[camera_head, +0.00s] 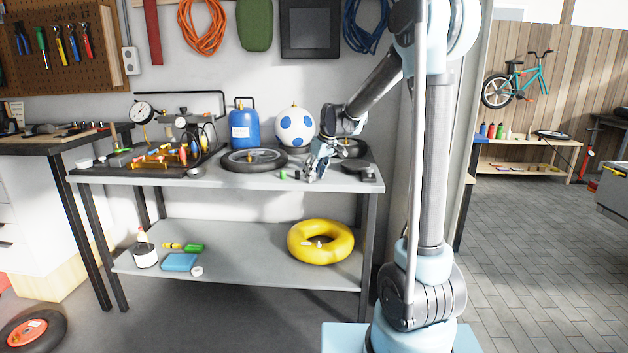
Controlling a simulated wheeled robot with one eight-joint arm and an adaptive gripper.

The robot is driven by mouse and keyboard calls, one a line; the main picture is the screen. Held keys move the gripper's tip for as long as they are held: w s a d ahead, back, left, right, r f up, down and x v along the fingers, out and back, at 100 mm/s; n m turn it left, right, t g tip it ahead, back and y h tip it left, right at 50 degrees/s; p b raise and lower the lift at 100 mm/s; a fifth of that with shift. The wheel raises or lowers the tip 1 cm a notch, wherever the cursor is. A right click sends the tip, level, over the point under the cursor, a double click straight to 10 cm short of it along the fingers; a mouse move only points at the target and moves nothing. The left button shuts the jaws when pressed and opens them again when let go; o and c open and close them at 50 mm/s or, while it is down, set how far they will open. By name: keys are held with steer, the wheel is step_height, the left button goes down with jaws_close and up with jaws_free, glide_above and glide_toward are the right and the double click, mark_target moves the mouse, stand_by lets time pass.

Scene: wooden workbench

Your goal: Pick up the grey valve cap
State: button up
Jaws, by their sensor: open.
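My gripper (312,176) is open, low over the right part of the grey metal workbench (220,180), with its fingers pointing down. Just left of the fingers a small dark grey piece (296,174), which may be the grey valve cap, stands on the bench top. A small green cap (282,174) stands a little further left. Both are only a few pixels across, so their shape is unclear. I cannot tell whether anything lies between or behind the fingers.
A black wheel (239,164) lies left of the small caps. A blue tank (244,126) and a white ball with blue spots (296,127) stand behind. A dark device (362,169) sits right of my gripper. The bench's front edge is close; its front middle is clear.

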steer(key=c, duration=0.8)
steer(key=shift+r, duration=0.15)
